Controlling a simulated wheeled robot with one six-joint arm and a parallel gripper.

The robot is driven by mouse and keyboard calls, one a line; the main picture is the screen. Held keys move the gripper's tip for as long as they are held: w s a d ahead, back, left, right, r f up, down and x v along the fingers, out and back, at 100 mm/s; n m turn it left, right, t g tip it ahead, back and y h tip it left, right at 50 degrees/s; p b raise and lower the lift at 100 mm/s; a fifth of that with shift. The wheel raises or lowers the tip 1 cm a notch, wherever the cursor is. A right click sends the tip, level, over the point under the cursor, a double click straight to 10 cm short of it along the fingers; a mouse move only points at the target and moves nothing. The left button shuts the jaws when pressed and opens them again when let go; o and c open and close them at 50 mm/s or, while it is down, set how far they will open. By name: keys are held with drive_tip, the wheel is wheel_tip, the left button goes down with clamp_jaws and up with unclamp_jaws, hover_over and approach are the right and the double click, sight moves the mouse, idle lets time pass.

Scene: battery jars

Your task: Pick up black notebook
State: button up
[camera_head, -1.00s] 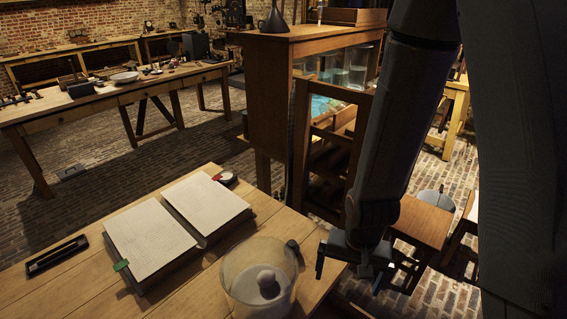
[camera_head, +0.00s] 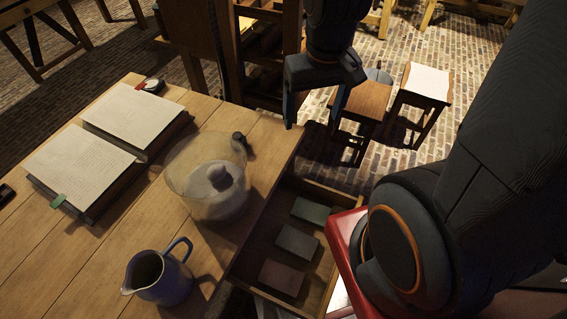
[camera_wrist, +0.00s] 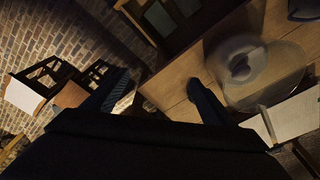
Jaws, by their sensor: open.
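Three small, flat notebooks lie in a row in an open drawer (camera_head: 262,246) in the head view: a greenish one (camera_head: 310,210), a greyish one (camera_head: 296,242) and a brownish one (camera_head: 281,277). None looks clearly black in this dim light, so I cannot tell which is the black notebook. My gripper (camera_head: 314,118) is open and empty, fingers pointing down, above and beyond the drawer near the table's corner. In the wrist view, my gripper (camera_wrist: 157,80) has its fingers spread, with part of the drawer and its notebooks (camera_wrist: 158,18) at the top edge.
On the wooden table (camera_head: 75,255) are a large open book (camera_head: 80,165), a glass jar (camera_head: 207,188), a dark jug (camera_head: 160,277) and a small dark object (camera_head: 239,139). Stools (camera_head: 362,105) stand beyond. A red surface (camera_head: 350,252) lies right of the drawer.

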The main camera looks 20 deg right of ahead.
wheel_tip(320, 180, down, 9)
drive_tip(key=a+n, duration=0.3)
drive_tip(key=n+g+p, duration=0.1)
drive_tip(key=n+p, duration=0.2)
drive_tip(key=n, duration=0.3)
hover_over(297, 242)
wheel_tip(297, 242, down, 20)
drive_tip(key=shift+w+a, duration=0.1)
drive_tip(key=shift+w, duration=0.05)
wheel_tip(297, 242, down, 2)
drive_tip(key=shift+f+n+b, duration=0.25)
drive_tip(key=shift+n+b, duration=0.05)
drive_tip(key=shift+b, duration=0.45)
drive_tip(key=shift+f+p, duration=0.45)
drive_tip(key=shift+f, duration=0.3)
drive_tip(key=shift+f+p, duration=0.6)
drive_tip(key=shift+f, duration=1.25)
drive_tip(key=c, duration=1.2)
drive_tip(key=shift+r, duration=0.1)
